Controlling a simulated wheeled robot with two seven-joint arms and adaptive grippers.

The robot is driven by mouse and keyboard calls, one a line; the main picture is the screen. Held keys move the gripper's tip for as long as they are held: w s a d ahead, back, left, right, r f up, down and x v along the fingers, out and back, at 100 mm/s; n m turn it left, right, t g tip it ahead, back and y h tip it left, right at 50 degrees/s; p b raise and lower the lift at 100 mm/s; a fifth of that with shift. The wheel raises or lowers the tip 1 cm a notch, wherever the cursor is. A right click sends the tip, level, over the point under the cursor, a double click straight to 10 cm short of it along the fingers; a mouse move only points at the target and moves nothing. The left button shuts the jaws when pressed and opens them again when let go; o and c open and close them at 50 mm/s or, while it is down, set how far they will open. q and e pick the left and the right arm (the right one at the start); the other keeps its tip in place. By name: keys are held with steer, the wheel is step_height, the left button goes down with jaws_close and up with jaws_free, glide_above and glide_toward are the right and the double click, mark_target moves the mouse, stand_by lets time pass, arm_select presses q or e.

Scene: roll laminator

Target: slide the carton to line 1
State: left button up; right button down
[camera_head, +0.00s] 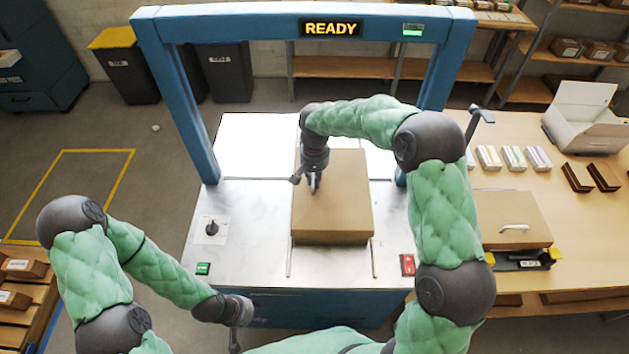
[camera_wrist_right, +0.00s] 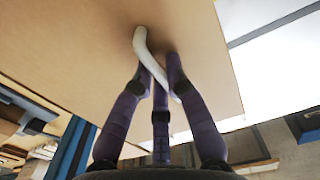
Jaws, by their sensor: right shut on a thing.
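The brown carton (camera_head: 340,205) lies on the pale metal bed (camera_head: 250,235) of a blue machine, under its arch. My right gripper (camera_head: 314,185) is at the carton's upper left part in the head view. In the right wrist view, the carton's face (camera_wrist_right: 80,40) fills the upper left, and my right gripper (camera_wrist_right: 160,75) is shut on a white curved handle (camera_wrist_right: 145,48) on it. My left gripper (camera_head: 236,345) is low, in front of the machine, apart from the carton; its fingers are barely visible. No label reading line 1 is legible.
The arch (camera_head: 180,90) carries a READY sign (camera_head: 331,29). Green (camera_head: 203,268) and red (camera_head: 407,265) switches sit at the bed's front corners. Right of it, a wooden table holds another handled box (camera_head: 512,215) and an open white box (camera_head: 583,115). Thin pale strips run beside the carton's front.

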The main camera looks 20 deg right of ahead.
steer(key=shift+w+d, duration=0.2)
steer(key=shift+w, duration=0.45)
steer(key=shift+w+d, duration=0.2)
steer(key=shift+w, duration=0.4)
steer(key=c, duration=0.7)
jaws_free()
steer(key=shift+r+p, duration=2.15)
steer(key=shift+r, duration=0.85)
steer(key=shift+s, duration=0.1)
